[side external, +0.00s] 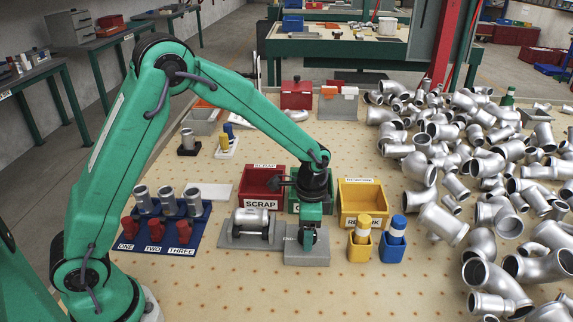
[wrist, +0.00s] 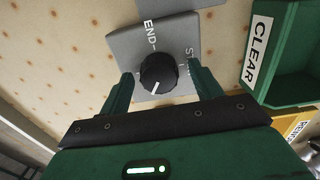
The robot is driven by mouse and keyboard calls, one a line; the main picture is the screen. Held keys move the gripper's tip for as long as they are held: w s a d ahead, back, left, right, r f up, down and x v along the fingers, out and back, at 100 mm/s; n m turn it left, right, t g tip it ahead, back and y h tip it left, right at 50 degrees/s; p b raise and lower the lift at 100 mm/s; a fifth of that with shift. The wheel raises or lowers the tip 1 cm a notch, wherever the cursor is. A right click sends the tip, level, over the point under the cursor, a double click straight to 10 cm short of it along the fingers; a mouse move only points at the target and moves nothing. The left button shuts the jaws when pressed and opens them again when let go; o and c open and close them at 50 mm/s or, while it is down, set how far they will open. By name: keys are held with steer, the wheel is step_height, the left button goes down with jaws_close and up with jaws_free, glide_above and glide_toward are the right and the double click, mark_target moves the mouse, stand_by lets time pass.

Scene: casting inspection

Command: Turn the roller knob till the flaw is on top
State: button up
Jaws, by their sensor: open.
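The black roller knob (wrist: 158,72) sits on a grey plate (wrist: 125,45) marked "END" and a second, partly hidden word starting with "S". A white line on the knob points toward the lower edge of the wrist view. My gripper (wrist: 159,73) is open, with one green finger on each side of the knob; contact is not clear. In the side view my gripper (side external: 306,240) is low over the grey plate (side external: 307,256), hiding the knob. Left of it, a silver casting (side external: 252,217) lies on a grey roller stand (side external: 243,240). I cannot make out a flaw on it.
A red SCRAP bin (side external: 262,203), a green CLEAR bin (wrist: 293,93) and a yellow REWORK bin (side external: 361,202) stand close behind. Blue and yellow holders (side external: 392,249) are at right. A blue rack (side external: 160,238) with castings is at left. Many loose pipe fittings (side external: 480,215) cover the right.

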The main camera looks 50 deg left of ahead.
steer(key=c, duration=1)
steer(key=shift+o, duration=0.2)
steer(key=shift+w+n, duration=0.1)
steer(key=shift+n, duration=0.3)
steer(key=o, duration=1)
steer(key=shift+c, duration=0.2)
steer(key=shift+r, duration=0.15)
steer(key=shift+r, duration=3.8)
